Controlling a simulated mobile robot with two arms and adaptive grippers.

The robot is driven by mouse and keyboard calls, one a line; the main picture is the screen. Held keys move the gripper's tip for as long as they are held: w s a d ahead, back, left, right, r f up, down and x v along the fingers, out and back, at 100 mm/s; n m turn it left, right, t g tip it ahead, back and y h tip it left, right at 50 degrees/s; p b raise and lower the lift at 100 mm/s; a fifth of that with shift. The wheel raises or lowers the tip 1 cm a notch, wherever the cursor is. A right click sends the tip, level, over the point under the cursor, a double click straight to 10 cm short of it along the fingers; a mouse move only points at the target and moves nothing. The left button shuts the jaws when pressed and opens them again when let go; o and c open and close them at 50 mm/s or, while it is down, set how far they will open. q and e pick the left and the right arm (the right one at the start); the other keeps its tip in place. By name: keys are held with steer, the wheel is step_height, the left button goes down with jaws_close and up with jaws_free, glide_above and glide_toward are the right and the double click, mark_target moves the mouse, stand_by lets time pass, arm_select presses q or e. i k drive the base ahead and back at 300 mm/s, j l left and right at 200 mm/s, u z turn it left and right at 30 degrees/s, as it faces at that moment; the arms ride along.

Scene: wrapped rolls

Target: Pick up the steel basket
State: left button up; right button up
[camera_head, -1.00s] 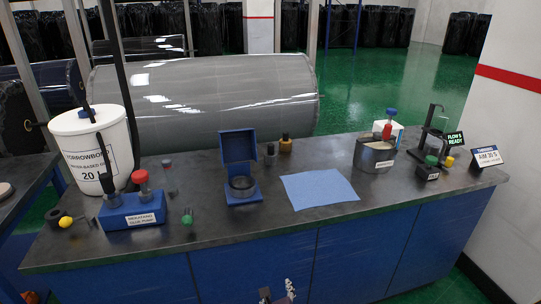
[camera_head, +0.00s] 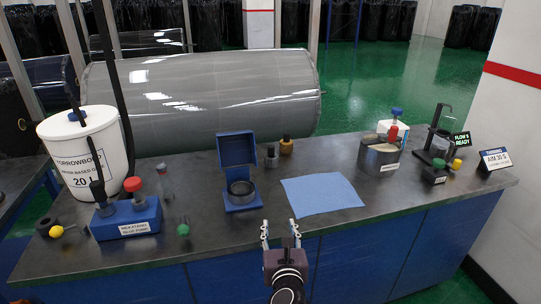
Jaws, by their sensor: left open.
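The steel basket (camera_head: 374,160) looks like a grey, round-sided metal container with a small label on its front. It stands upright at the back right of the dark worktop. My right gripper is not in view.
A blue cloth (camera_head: 322,194) lies flat between the gripper and the basket. A blue open box (camera_head: 238,170) stands left of it. A black stand (camera_head: 437,137) and a sign (camera_head: 495,159) are right of the basket. A white bucket (camera_head: 88,152) stands far left.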

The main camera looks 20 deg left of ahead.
mark_target(270, 158)
steer(key=i+j, duration=0.25)
steer(key=i, duration=0.15)
steer(key=i+j, duration=0.25)
steer(key=i, duration=0.15)
steer(key=i+j, duration=0.25)
steer(key=i, duration=0.15)
